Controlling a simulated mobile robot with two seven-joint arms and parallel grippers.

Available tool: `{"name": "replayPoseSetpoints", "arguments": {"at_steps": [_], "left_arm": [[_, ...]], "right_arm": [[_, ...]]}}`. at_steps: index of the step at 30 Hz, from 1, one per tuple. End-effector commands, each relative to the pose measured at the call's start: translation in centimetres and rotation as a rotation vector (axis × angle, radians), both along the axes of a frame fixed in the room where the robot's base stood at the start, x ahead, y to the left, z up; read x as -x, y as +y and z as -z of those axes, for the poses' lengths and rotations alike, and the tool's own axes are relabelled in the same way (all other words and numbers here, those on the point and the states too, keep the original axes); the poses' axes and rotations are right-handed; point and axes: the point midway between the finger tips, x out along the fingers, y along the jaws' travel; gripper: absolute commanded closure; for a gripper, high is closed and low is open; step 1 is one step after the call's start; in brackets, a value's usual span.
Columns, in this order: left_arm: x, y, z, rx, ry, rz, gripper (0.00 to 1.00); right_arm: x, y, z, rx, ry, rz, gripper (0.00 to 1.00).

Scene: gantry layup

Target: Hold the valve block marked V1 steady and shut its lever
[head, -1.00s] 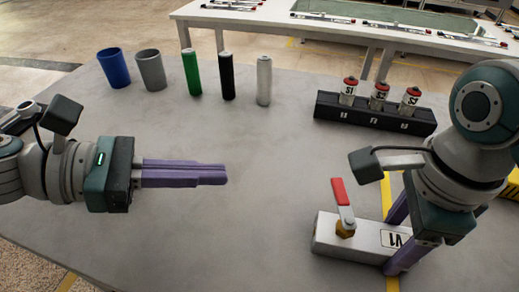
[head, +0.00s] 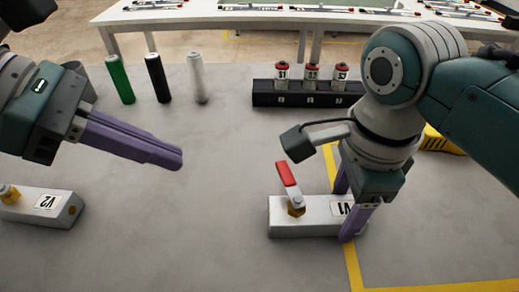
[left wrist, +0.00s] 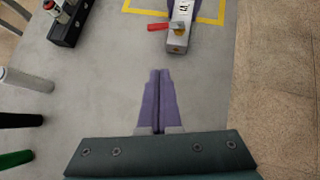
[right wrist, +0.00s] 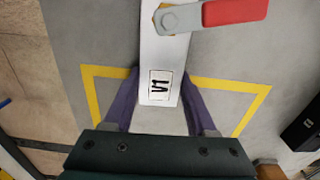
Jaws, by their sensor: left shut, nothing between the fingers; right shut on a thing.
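The valve block V1 (head: 285,220) is a pale block with a brass fitting and a red lever (head: 287,174). It also shows in the left wrist view (left wrist: 176,46) and the right wrist view (right wrist: 163,60). The red lever (right wrist: 235,12) points across the block there, out to one side. My right gripper (head: 345,215) is shut on the V1 end of the block, one finger on each side. My left gripper (head: 178,160) is shut and empty, above the table to the left of V1, apart from the lever.
Another valve block, V2 (head: 62,212), lies at the left. Green (head: 119,80), black (head: 158,78) and white (head: 197,78) cylinders and a black rack (head: 300,95) with red-capped bottles stand behind. Yellow tape (head: 353,270) marks the table near V1. Table between left gripper and V1 is clear.

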Motion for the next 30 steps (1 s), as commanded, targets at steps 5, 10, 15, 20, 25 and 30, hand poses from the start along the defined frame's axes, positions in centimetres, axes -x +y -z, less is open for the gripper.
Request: {"name": "replayPoseSetpoints", "arguments": {"at_steps": [5,10,15,20,25,30], "left_arm": [[-0.5,-1.4,1.3,-0.003,0.003,-0.004,1.0],[-1.4,-3.8,3.8,0.0,0.005,-0.004,1.0],[-2.4,-6.2,6.4,0.0,0.005,-0.006,1.0],[-3.2,-8.5,6.8,-0.001,0.0,-0.002,1.0],[-3.8,-9.9,6.9,-0.003,0.002,-0.004,1.0],[-3.9,-10.2,6.9,-0.005,0.003,-0.005,1.0]], "right_arm": [[0.0,0.0,0.0,0.0,-0.001,0.0,1.0],[0.0,0.0,0.0,0.0,-0.001,0.0,1.0],[0.0,0.0,0.0,0.0,-0.001,0.0,1.0],[0.0,0.0,0.0,0.0,0.0,0.0,1.0],[0.0,0.0,0.0,0.0,-0.001,0.0,1.0],[0.0,0.0,0.0,0.0,-0.001,0.0,1.0]]}}
